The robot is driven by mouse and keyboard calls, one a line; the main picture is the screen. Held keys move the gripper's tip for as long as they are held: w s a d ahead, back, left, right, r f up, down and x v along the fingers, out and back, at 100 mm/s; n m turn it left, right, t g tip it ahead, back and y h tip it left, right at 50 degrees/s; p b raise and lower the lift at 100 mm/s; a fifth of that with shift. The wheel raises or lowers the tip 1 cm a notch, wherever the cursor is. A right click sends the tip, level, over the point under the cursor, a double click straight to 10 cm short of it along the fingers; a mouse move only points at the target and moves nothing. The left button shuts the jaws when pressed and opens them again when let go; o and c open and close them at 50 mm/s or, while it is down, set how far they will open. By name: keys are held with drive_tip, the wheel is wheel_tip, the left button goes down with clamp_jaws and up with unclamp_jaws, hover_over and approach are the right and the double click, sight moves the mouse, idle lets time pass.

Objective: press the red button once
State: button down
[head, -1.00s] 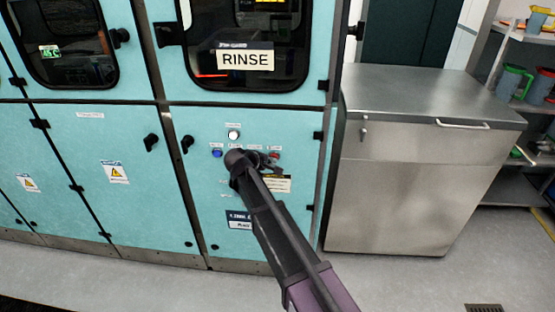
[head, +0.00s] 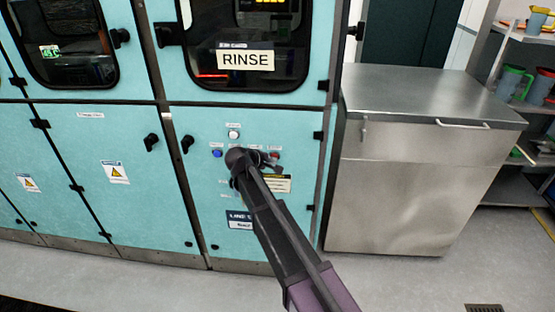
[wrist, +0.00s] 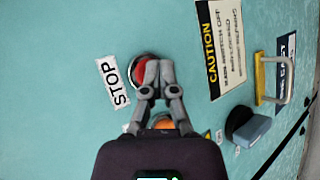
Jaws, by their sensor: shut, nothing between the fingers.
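The red button (head: 275,155) is at the right end of a row of controls on the teal machine's lower panel. In the wrist view the red button (wrist: 139,68) is round with a metal rim, beside a STOP label (wrist: 113,83). My gripper (head: 269,161) is at the panel, just by the red button. In the wrist view my gripper's fingers (wrist: 154,72) are shut together with nothing between them, and their tips overlap the right part of the button. Whether they touch it, or whether it is pushed in, I cannot tell.
A blue button (head: 217,154) and a white button (head: 234,134) are on the same panel. An orange round part (wrist: 163,123) shows behind my fingers. A caution label (wrist: 221,45), a yellow-and-grey handle (wrist: 270,78) and a dark knob (wrist: 247,128) are to the right.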

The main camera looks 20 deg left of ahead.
drive_tip(key=shift+s+d, duration=0.15)
drive_tip(key=shift+s, duration=0.65)
drive_tip(key=shift+s, duration=0.1)
drive_tip(key=s, duration=0.2)
drive_tip(key=s+d, duration=0.1)
drive_tip(key=s, duration=0.1)
drive_tip(key=shift+s+d, duration=0.1)
drive_tip(key=shift+s, duration=0.25)
idle(0.3)
idle(0.7)
